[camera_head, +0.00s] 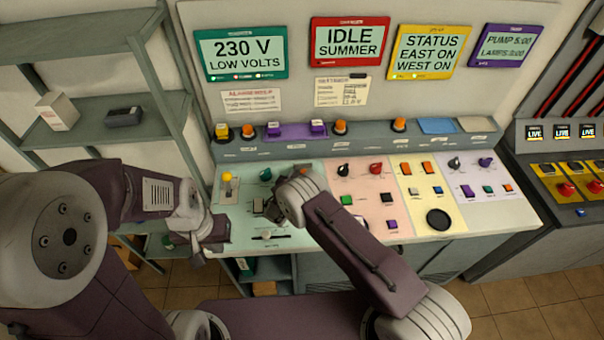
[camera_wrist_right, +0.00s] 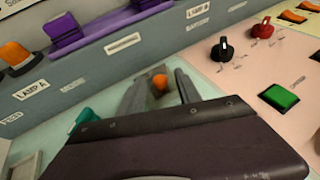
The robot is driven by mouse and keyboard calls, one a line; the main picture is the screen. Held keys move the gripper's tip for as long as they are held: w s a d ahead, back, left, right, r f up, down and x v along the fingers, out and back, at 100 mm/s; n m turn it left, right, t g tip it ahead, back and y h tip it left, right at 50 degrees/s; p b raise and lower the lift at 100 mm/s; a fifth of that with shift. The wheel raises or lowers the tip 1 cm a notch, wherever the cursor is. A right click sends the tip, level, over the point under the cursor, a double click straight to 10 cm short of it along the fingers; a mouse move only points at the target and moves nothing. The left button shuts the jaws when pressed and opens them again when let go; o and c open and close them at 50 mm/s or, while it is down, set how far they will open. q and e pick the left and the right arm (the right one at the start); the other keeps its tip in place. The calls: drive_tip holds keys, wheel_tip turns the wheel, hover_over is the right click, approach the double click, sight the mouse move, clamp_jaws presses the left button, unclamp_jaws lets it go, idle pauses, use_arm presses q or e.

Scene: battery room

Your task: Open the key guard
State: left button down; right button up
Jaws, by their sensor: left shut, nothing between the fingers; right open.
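I cannot pick out the key guard for certain. In the head view my right wrist covers much of this area. My left gripper (camera_head: 208,252) is shut and empty at the panel's front left edge.
A yellow-knobbed lever (camera_head: 228,178) and a teal knob (camera_head: 266,174) stand on the same section. Behind is a raised ledge with orange lamps and a purple unit (camera_head: 290,132). To the right are a green button (camera_wrist_right: 280,97) and a black knob (camera_wrist_right: 223,48).

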clamp_jaws()
idle(1.4)
